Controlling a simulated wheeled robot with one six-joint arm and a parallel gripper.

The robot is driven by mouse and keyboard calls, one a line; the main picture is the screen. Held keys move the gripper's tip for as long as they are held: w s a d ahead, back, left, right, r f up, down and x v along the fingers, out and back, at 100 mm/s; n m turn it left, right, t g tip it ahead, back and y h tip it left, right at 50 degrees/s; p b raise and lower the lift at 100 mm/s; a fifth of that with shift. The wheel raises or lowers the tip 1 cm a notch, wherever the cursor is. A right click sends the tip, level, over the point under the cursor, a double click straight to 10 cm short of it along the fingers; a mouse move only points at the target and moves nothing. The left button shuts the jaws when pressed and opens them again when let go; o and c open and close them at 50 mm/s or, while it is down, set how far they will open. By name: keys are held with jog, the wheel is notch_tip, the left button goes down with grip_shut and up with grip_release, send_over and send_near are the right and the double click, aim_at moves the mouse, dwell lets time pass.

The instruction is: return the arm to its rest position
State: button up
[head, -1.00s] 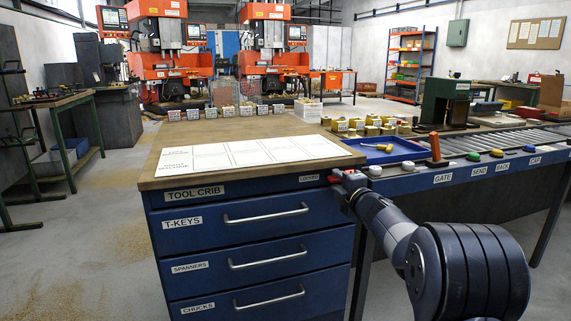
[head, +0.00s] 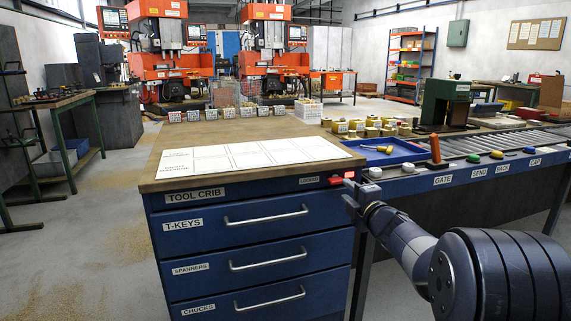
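My arm reaches in from the lower right in the head view. My gripper (head: 350,192) is at its far end, beside the front right corner of the blue tool crib cabinet (head: 183,233). It is small and dark here, and I cannot tell whether its fingers are apart or together. A red switch (head: 336,180) on the cabinet's top front edge is just left of the gripper and now shows clear of it. I see no object held. The three labelled drawers are shut.
A blue tray (head: 385,158) with a yellow-handled tool lies on the bench. The conveyor (head: 500,143) with a row of coloured buttons runs to the right. An orange upright handle (head: 435,149) stands near the gate label. The floor at left is open.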

aim_at(339, 181)
jog(key=v, duration=0.5)
jog(key=b+x, duration=0.1)
jog(key=x, duration=1)
jog(key=shift+w+a, duration=0.1)
jog(key=shift+w, duration=0.1)
jog(key=shift+s+r+m+p, duration=0.1)
jog(key=shift+r+m+p, duration=0.2)
jog(key=shift+m+p, duration=0.95)
jog(key=m+p, duration=0.3)
jog(key=m, duration=0.2)
